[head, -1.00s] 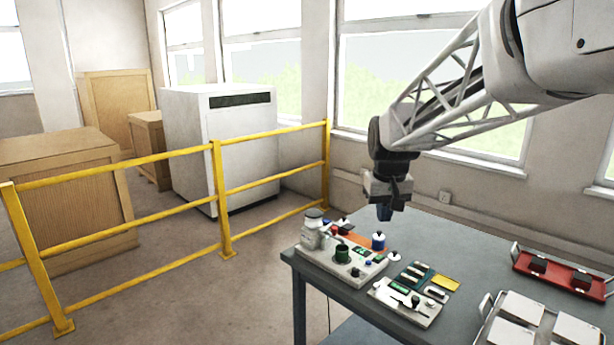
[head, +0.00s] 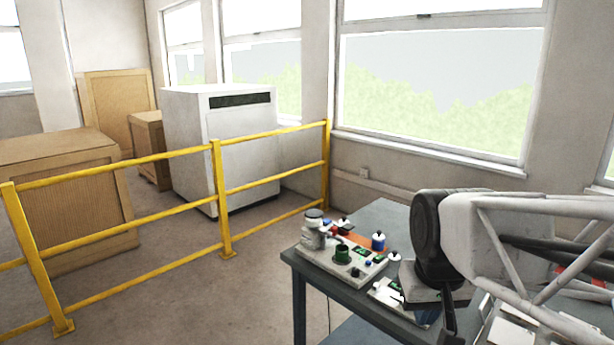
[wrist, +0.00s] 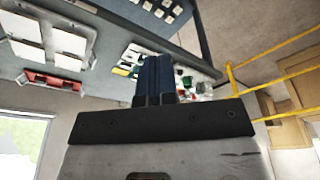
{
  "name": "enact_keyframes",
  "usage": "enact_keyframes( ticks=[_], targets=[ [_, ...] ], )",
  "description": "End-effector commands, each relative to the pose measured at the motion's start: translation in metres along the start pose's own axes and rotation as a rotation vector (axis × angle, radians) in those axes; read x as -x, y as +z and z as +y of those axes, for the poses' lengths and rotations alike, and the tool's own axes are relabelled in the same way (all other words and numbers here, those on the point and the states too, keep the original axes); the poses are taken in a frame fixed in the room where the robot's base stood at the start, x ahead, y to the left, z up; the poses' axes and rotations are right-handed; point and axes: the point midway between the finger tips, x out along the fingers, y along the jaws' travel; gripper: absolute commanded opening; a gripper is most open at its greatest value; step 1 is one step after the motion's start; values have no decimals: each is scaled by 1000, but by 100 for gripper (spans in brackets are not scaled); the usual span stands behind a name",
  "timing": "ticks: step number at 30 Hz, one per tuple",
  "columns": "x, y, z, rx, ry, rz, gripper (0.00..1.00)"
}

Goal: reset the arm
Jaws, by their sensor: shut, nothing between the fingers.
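My gripper shows in the wrist view (wrist: 153,80) with its two blue fingers side by side and shut, nothing between them. In the head view my arm reaches in from the right, low over the right part of the grey table (head: 378,214). Its dark wrist joint and white lattice link cover much of the table there. The fingers are not clear in the head view.
A control box with knobs and a jar (head: 313,228) stands at the table's left end. White tiles (wrist: 66,42) and a red tray (wrist: 52,80) show in the wrist view. A yellow railing (head: 218,190) stands left of the table, with a white cabinet (head: 190,135) behind it.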

Motion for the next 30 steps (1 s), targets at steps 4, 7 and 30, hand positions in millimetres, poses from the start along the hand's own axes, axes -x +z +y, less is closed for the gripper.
enact_keyframes(
  ticks=[4, 7, 30],
  targets=[
    [-7, 37, 0, -15, 1, 13, 0],
    [-12, 54, 0, -22, 1, 18, 0],
    [-18, 74, 0, -30, 2, 24, 0]
  ],
)
